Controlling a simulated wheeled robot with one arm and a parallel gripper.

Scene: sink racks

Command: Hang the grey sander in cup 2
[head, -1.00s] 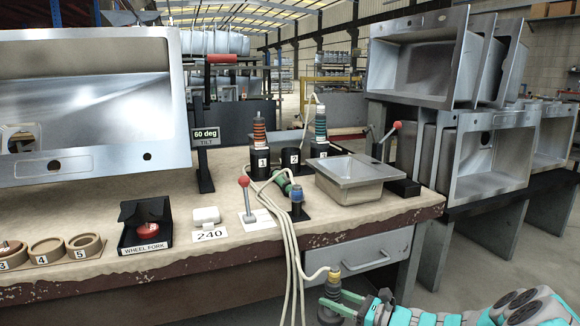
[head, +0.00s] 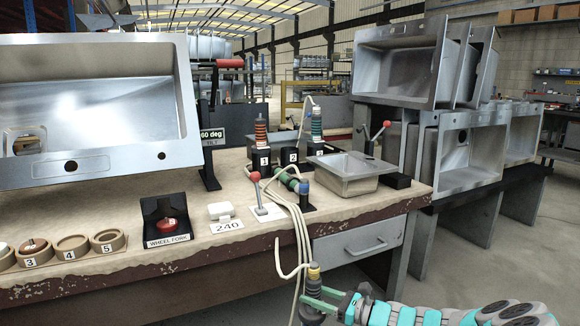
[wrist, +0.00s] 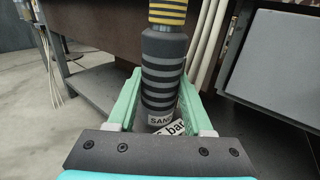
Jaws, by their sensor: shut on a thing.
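The grey sander (head: 313,287), with a yellow-banded top and a hose, is held upright in front of the bench, below its top. My gripper (head: 322,301) is shut around it. In the wrist view, the sander's dark-ringed grey body (wrist: 163,75) stands between my green fingers (wrist: 160,100), with a partly hidden label low on it. Cup 2 (head: 291,158) is a black cup at the back of the bench and looks empty. Cup 1 (head: 261,162), left of it, holds an orange-banded sander (head: 261,132). The cup to its right holds a teal-banded sander (head: 316,122).
A green tool (head: 288,180) and a blue-topped item (head: 304,190) sit before the cups, among pale hoses (head: 298,228). A red-knobbed lever (head: 256,190) and small sink (head: 346,174) flank them. A drawer (head: 360,246) is under the bench edge, near the held sander.

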